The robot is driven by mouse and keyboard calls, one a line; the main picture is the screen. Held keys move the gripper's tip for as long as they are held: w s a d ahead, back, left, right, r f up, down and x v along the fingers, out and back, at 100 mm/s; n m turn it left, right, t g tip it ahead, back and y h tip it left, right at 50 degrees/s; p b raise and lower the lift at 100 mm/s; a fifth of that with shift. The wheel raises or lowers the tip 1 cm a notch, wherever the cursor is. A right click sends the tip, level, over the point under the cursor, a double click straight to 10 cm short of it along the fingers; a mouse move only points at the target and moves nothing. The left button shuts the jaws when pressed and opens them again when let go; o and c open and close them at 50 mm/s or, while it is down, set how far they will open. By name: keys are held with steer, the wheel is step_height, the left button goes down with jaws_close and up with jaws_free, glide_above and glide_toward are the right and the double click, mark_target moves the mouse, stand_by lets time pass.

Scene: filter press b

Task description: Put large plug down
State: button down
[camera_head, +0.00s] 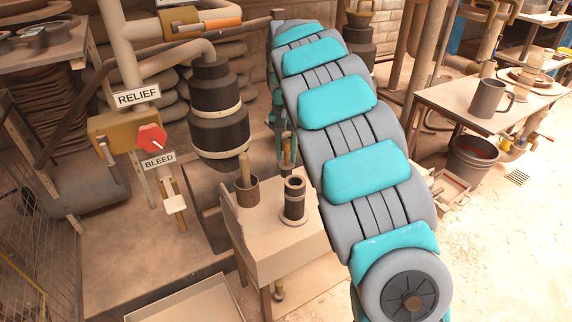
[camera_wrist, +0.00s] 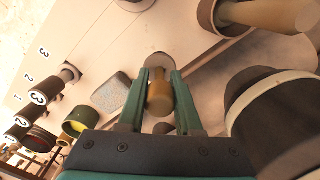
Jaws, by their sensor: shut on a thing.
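The large plug (camera_wrist: 160,98) is a tan, brass-coloured cylinder held between the two green fingers of my gripper (camera_wrist: 160,80) in the wrist view. A paler round face shows just past its far end; I cannot tell whether it belongs to the plug or to the surface. In the head view my gripper (camera_head: 283,125) is partly hidden behind my arm. It is above the back of the pale bench (camera_head: 285,245), and a tan tip shows below it. I cannot tell whether the plug touches the bench.
A cup with a wooden handle (camera_head: 247,190) and a dark upright cylinder (camera_head: 295,200) stand on the bench. A large black vessel (camera_head: 218,110) hangs close left. The wrist view shows numbered cylinders (camera_wrist: 38,97), a yellow-green cup (camera_wrist: 77,122) and a grey pad (camera_wrist: 112,92).

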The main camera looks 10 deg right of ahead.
mark_target(286, 164)
steer(key=shift+f, duration=2)
steer(key=shift+f, duration=0.1)
steer(key=c, duration=0.6)
jaws_free()
